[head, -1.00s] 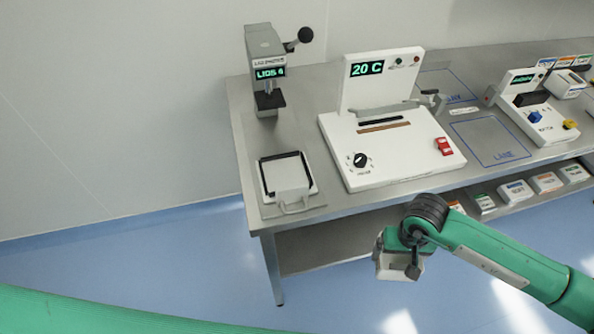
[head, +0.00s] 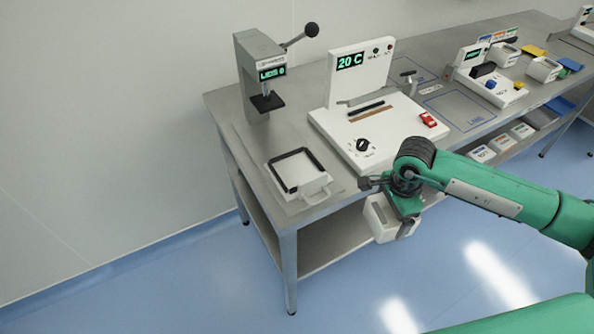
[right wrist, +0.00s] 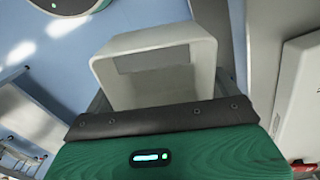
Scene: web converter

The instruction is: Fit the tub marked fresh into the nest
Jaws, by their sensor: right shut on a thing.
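My right gripper (head: 406,206) is shut on a white open tub (head: 383,220) and holds it in the air off the table's front edge. In the right wrist view the tub (right wrist: 155,45) hangs beyond the gripper, its open side and hollow inside showing. No marking on it can be read. The nest (head: 299,176) looks like a white plate with a black raised rim and a handle, at the table's near left end. It is empty, to the left of the held tub and apart from it. My left gripper is out of view.
A lever press (head: 260,75) with a green display stands behind the nest. A white machine (head: 355,135) reading 20 C stands right of the nest. Other tubs sit on the table (head: 545,68) and lower shelf (head: 482,153). Open floor lies in front.

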